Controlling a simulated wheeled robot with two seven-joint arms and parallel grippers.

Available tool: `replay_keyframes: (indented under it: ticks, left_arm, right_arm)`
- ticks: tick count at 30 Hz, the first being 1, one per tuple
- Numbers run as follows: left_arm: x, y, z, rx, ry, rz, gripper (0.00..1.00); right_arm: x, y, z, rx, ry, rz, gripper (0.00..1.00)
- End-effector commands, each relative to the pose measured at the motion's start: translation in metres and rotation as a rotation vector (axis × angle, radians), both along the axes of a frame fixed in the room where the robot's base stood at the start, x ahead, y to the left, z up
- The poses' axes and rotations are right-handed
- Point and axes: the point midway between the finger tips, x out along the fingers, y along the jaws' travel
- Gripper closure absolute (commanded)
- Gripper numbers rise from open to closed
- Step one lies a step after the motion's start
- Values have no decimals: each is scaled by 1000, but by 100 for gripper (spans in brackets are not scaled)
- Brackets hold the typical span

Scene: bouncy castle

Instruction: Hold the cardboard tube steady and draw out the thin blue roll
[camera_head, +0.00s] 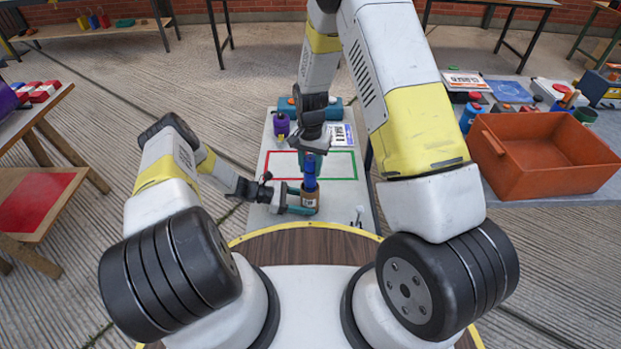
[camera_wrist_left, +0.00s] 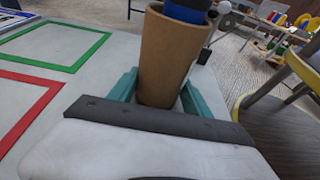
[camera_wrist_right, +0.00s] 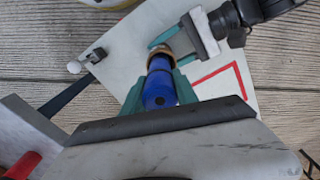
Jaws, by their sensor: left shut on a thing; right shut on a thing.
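The brown cardboard tube (camera_head: 309,197) stands upright near the front of the grey table. In the left wrist view the tube (camera_wrist_left: 170,60) is between the teal fingers of my left gripper (camera_head: 303,200), which is shut on it. The thin blue roll (camera_head: 310,172) rises out of the tube's top. My right gripper (camera_head: 309,160) comes from above and is shut on the roll's upper part. In the right wrist view the blue roll (camera_wrist_right: 159,85) is between the teal fingers, with the tube's rim (camera_wrist_right: 160,52) beyond it. The roll's lower end is hidden inside the tube.
Red and green outlined rectangles (camera_head: 338,165) mark the table behind the tube. A purple object (camera_head: 281,125), a teal object (camera_head: 333,106) and a white sign (camera_head: 342,136) stand at the back. An orange bin (camera_head: 545,160) sits on the right table.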

Motion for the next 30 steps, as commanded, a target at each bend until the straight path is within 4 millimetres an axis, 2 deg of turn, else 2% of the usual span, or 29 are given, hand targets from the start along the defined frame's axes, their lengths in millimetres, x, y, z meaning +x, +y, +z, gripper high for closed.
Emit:
replay_keyframes:
  ticks: [1, 6, 12, 18, 27, 28, 30]
  left_arm:
    - [0, 0, 0, 1, 0, 1, 66]
    - [0, 0, 0, 1, 0, 1, 66]
    - [0, 0, 0, 1, 0, 1, 66]
    - [0, 0, 0, 1, 0, 0, 66]
    - [0, 0, 0, 1, 0, 0, 66]
    - [0, 0, 0, 1, 0, 0, 37]
    - [0, 0, 0, 1, 0, 0, 24]
  right_arm:
    - [1, 1, 17, 3, -6, 0, 100]
    - [1, 0, 63, 2, -5, 0, 100]
    - [0, 0, 102, 0, -2, 2, 100]
    - [0, 0, 120, 0, -1, 1, 100]
    - [0, 0, 121, -1, 1, 1, 100]
    - [0, 0, 121, -1, 1, 1, 100]
    - [0, 0, 121, -1, 1, 1, 100]
